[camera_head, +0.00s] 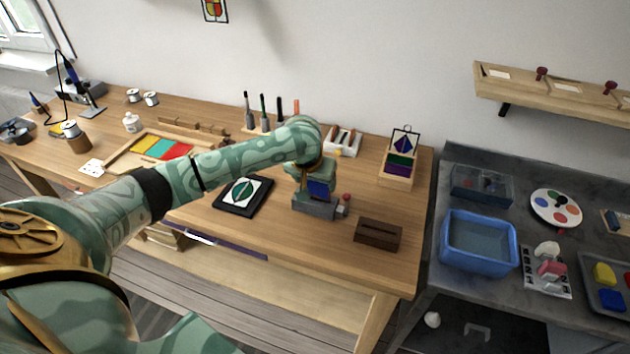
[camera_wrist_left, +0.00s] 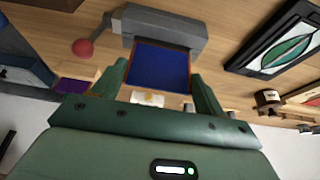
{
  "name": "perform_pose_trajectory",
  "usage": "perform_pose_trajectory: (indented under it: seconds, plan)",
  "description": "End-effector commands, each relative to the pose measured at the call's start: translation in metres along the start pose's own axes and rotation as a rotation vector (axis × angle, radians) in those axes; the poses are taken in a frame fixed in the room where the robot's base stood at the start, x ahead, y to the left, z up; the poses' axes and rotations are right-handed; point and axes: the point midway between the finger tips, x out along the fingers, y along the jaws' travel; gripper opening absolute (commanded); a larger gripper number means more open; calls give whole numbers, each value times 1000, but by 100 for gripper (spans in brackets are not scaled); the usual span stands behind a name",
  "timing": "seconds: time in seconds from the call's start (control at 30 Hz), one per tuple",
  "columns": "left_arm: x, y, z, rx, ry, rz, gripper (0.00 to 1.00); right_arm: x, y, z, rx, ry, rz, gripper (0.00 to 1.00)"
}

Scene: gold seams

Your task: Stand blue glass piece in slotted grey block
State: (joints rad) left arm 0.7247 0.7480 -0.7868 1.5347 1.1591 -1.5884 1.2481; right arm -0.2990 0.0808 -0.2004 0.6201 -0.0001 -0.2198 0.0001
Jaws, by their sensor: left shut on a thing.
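The blue glass piece (camera_head: 319,189) is a dark blue square with a copper-coloured edge. My left gripper (camera_head: 317,181) is shut on it above the bench; in the left wrist view, the piece (camera_wrist_left: 160,68) sits between the two green fingers (camera_wrist_left: 159,74). The slotted grey block (camera_head: 312,208) stands on the bench directly below the piece, with a red knob at its right. In the left wrist view, the piece's far edge meets the grey block (camera_wrist_left: 165,27). The slot is hidden, so I cannot tell how deep the edge sits. My right gripper is not in view.
A black tray (camera_head: 226,208) with a green leaf panel lies left of the block. A dark brown slotted block (camera_head: 378,235) is at the right front. A wooden rack (camera_head: 396,182) with coloured glass stands behind. A blue basin (camera_head: 479,264) is on the grey side table.

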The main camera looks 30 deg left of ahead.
Motion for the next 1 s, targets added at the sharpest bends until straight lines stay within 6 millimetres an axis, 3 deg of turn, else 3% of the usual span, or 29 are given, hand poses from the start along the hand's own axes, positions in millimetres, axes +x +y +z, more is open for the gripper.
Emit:
perform_pose_trajectory:
  seconds: [1.0]
  plan:
    - [-2, 0, 0, -1, 0, -1, 49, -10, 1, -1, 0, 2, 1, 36]
